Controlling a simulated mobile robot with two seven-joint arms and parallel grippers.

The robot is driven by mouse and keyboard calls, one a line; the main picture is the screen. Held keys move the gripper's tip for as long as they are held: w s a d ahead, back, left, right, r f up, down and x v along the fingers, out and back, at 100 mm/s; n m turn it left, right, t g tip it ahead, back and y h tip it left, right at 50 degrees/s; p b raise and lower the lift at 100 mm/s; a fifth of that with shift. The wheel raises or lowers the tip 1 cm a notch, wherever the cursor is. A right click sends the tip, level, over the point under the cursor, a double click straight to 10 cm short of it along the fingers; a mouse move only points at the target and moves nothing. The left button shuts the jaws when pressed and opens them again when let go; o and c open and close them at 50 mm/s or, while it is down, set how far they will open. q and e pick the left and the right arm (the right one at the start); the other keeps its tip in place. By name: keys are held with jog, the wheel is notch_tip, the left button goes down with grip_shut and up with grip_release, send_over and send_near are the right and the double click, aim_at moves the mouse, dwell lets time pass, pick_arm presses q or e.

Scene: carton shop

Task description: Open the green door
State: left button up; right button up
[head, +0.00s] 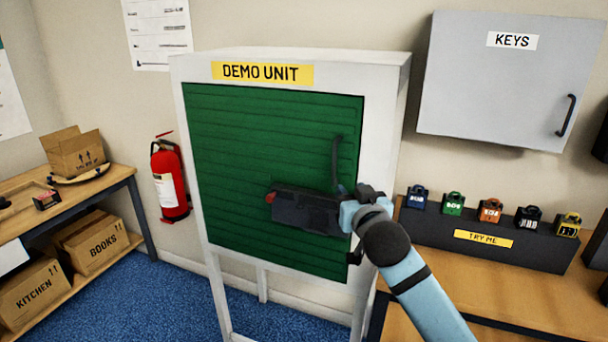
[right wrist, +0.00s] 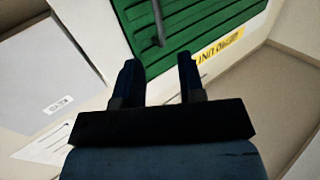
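The green door (head: 245,150) is the slatted front of a white cabinet labelled DEMO UNIT and looks shut in the head view. Its dark upright bar handle (head: 336,158) is near the right edge. My right gripper (head: 305,210) is in front of the door, by the lower end of the handle; its dark body hides its fingers in the head view. In the right wrist view the right gripper (right wrist: 158,75) is open with nothing between its fingers. The handle (right wrist: 158,22) shows ahead of the gap; I cannot tell whether it is touched. My left gripper is not in view.
A grey KEYS cabinet (head: 505,85) hangs on the wall at right. Below it several small padlocks stand on a TRY ME block (head: 485,239) on a wooden bench. At left are a fire extinguisher (head: 169,180) and a shelf with cartons (head: 95,240).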

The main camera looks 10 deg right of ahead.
aim_at(335, 166)
jog(key=w, duration=0.4)
jog(key=w+p, duration=0.1)
jog(key=w, duration=0.7)
jog(key=shift+w+d+r, duration=0.2)
jog(key=shift+w+d, duration=0.05)
jog(key=shift+w, duration=0.7)
jog(key=shift+c, duration=0.4)
grip_shut()
